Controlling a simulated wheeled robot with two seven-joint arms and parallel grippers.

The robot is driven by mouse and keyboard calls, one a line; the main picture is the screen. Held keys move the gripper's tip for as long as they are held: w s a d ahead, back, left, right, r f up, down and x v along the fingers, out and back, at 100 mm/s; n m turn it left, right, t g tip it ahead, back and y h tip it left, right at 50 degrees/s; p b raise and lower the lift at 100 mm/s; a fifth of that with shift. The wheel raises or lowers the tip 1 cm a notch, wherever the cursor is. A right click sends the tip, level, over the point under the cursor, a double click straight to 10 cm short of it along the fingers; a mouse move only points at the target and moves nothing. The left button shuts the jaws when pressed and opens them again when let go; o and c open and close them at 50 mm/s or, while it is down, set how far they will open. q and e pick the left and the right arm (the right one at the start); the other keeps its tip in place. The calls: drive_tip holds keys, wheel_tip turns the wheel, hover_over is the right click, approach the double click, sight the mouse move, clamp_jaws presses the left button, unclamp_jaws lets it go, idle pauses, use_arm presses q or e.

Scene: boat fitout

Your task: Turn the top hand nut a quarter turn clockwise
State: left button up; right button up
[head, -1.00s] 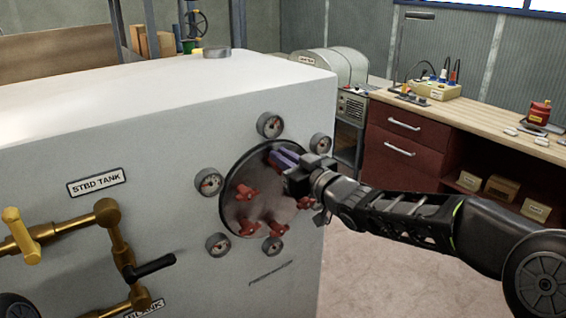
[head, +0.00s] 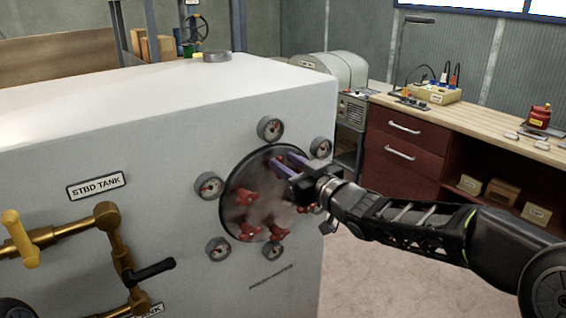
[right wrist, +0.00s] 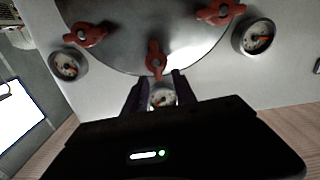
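A round metal hatch (head: 240,215) with several red hand nuts is on the white tank's side. The top hand nut (right wrist: 155,58) is a red winged knob by the hatch rim, largely hidden behind my fingers in the head view. My right gripper (head: 279,163) reaches the hatch's upper right from the right. It is open, its two dark purple fingers apart. In the right wrist view the nut stands just beyond the gap between the fingertips (right wrist: 156,82), wings pointing roughly along the fingers. Contact cannot be told. My left gripper is not in view.
Several gauges ring the hatch; the top one (head: 270,129) is close to my right fingers, and another (head: 320,147) is beside the gripper. Brass pipes with a yellow handle (head: 20,238) and a black lever (head: 150,270) are at left. A workbench (head: 470,125) stands behind right.

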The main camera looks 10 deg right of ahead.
drive_tip(key=v, duration=0.6)
drive_tip(key=shift+s, duration=0.1)
drive_tip(key=s+a+f+m+g+h, duration=0.1)
drive_tip(key=s+a+f+m+g, duration=0.15)
drive_tip(key=f, duration=0.95)
drive_tip(key=s+a+f+m+g+h, duration=0.1)
drive_tip(key=s+f+g, duration=0.15)
drive_tip(key=f, duration=0.95)
drive_tip(key=s+a+f+m+g+h, duration=0.1)
drive_tip(key=s+f+m+g, duration=0.15)
drive_tip(key=f, duration=0.95)
drive_tip(key=s+a+f+g, duration=0.4)
drive_tip(key=s+f, duration=0.6)
drive_tip(key=s, duration=0.2)
drive_tip(key=s+a+f+m+g, duration=0.1)
drive_tip(key=s+a+f+g, duration=0.3)
drive_tip(key=s+f, duration=0.6)
drive_tip(key=s+a, duration=0.1)
drive_tip(key=s, duration=0.2)
